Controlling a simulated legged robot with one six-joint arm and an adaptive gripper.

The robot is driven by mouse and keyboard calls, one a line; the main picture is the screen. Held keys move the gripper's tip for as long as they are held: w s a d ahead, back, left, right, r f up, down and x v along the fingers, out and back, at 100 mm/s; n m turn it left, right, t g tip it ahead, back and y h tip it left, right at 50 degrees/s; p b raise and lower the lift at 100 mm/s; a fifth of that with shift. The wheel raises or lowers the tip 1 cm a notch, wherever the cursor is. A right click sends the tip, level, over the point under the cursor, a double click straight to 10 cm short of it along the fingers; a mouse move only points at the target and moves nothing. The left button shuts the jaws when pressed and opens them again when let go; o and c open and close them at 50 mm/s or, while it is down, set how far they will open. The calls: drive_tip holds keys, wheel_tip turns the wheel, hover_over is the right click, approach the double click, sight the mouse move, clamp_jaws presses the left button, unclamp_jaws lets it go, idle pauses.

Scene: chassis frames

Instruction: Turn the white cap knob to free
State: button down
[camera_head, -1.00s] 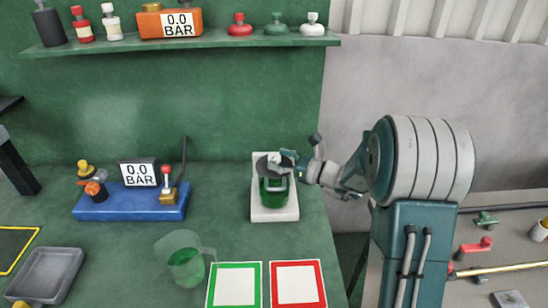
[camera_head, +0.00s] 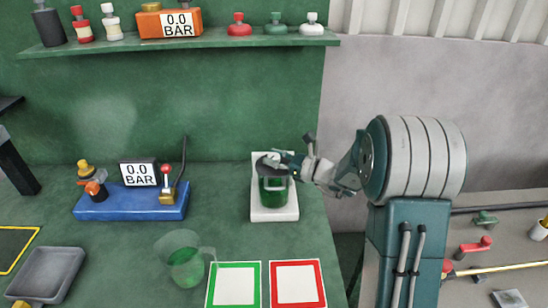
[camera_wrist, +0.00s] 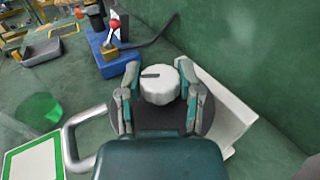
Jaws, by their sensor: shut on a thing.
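The white cap knob (camera_wrist: 161,88) is round with a scalloped edge and a dark line on its top, which points left in the wrist view. It sits above a grey disc (camera_wrist: 204,116) on the green vessel (camera_head: 274,190). My gripper (camera_wrist: 160,92) is shut on the knob, one finger on each side. In the head view my gripper (camera_head: 272,161) reaches the vessel's top from the right and hides most of the knob. The vessel stands upright in a white stand (camera_head: 274,215).
A clear jug with green liquid (camera_head: 186,262) stands front left of the vessel. Green (camera_head: 234,265) and red (camera_head: 298,263) framed pads lie in front. A blue valve base (camera_head: 130,203) with a gauge stands left. A shelf (camera_head: 180,43) runs above along the wall.

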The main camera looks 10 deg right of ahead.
drive_tip(key=shift+n+g+y, duration=0.4)
drive_tip(key=shift+g, duration=0.1)
drive_tip(key=n+g+y, duration=0.2)
drive_tip(key=g, duration=0.1)
drive_tip(key=shift+w, duration=0.1)
drive_tip(key=shift+n+g+y, duration=0.6)
drive_tip(key=shift+n+g, duration=0.9)
drive_tip(key=shift+g, duration=0.5)
drive_tip(key=shift+c, duration=1.3)
unclamp_jaws()
drive_tip(key=shift+g, duration=0.3)
drive_tip(key=s+d, duration=0.2)
drive_tip(key=d, duration=0.9)
drive_tip(key=shift+d, duration=0.4)
